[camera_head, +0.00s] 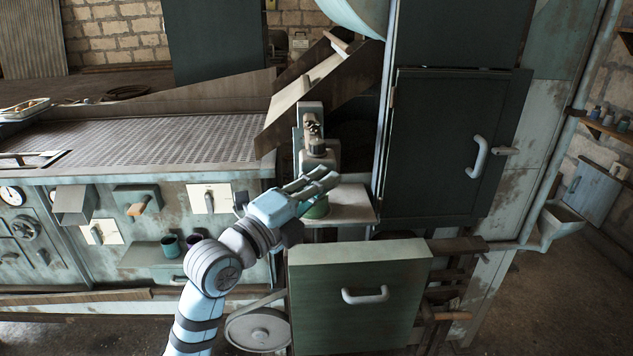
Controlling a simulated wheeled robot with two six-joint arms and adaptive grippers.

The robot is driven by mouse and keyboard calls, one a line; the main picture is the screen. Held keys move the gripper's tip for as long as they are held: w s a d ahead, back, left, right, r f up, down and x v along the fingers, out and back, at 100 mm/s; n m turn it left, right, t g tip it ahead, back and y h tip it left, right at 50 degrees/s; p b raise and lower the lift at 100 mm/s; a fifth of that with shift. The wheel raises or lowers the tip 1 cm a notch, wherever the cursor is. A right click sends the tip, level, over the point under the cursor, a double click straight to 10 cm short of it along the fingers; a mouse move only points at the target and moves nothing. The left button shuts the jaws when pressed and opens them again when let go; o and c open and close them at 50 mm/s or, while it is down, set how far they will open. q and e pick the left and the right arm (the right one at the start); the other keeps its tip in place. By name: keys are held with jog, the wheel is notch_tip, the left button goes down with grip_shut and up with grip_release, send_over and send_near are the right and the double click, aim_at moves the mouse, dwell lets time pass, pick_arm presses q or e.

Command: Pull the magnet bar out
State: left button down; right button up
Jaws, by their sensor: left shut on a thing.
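My left gripper (322,181) reaches in from the lower left, in front of a small grey shelf (350,204). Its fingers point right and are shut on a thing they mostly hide. A green round part (316,209) shows just below the fingers and appears to be what they hold. A grey upright device (318,150) with a dark knob stands just behind and above the gripper. I cannot tell for certain which piece is the magnet bar. A tan bar-like handle (338,43) lies at the top of the sloping chute (312,85). My right gripper is not in view.
A tall dark cabinet door (450,145) with a pale handle (478,158) stands right of the shelf. A green drawer front (360,295) is below it, beside a belt wheel (258,331). A perforated table (150,140) lies left. Open floor shows at lower right.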

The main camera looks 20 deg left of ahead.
pick_arm(q)
jog(key=c, duration=1.8)
grip_release()
jog(key=shift+f, duration=0.15)
jog(key=shift+o, duration=1)
jog(key=shift+s+d, duration=0.15)
jog(key=shift+s, duration=0.05)
jog(key=shift+s+a, duration=0.2)
jog(key=shift+s, duration=0.05)
jog(key=r+v, duration=0.1)
jog(key=v, duration=0.6)
jog(key=shift+f, duration=0.35)
jog(key=shift+d, duration=0.1)
